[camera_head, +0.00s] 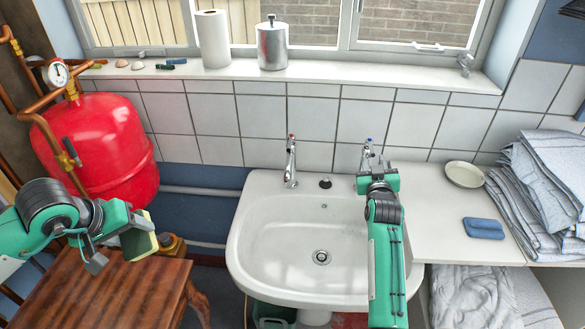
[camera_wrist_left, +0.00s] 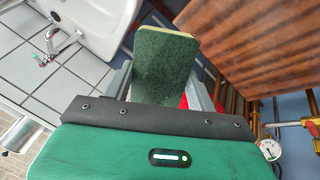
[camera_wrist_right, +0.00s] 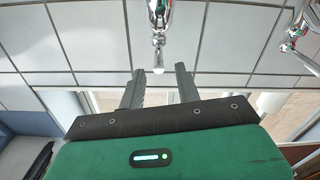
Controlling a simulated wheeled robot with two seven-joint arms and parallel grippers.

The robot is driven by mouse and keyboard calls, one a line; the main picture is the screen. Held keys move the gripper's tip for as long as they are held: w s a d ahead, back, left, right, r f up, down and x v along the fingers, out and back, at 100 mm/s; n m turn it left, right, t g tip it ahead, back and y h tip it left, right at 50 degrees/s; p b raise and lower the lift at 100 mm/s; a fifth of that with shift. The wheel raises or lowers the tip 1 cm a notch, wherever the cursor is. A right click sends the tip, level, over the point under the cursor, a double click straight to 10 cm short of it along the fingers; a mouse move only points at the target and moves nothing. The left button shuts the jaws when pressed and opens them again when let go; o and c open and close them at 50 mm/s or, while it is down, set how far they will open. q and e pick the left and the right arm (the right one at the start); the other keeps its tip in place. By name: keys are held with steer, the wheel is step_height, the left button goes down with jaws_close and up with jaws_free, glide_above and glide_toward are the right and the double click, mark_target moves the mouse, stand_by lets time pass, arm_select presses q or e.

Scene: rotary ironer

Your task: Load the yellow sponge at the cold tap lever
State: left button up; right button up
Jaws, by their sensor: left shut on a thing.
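The sponge (camera_head: 143,242) shows a dark green face and a thin yellow edge. My left gripper (camera_head: 124,240) is shut on it, holding it above the wooden table, left of the sink. The green face also fills the middle of the left wrist view (camera_wrist_left: 166,68). The cold tap (camera_head: 367,152), chrome with a blue mark, stands at the sink's back right. My right gripper (camera_head: 378,176) is open just in front of it. In the right wrist view the tap lever (camera_wrist_right: 158,52) points toward the gap between the two fingers (camera_wrist_right: 160,80); contact cannot be told.
The white sink (camera_head: 265,245) is empty between my arms. The red-marked tap (camera_head: 291,160) stands at its back left. A red tank (camera_head: 100,145) with copper pipes is at left. A blue sponge-like block (camera_head: 484,228), a dish (camera_head: 464,174) and folded cloths (camera_head: 540,190) lie on the right counter.

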steer(key=s, duration=0.5)
steer(key=shift+s+a+b, duration=0.3)
steer(key=shift+a+b, duration=0.05)
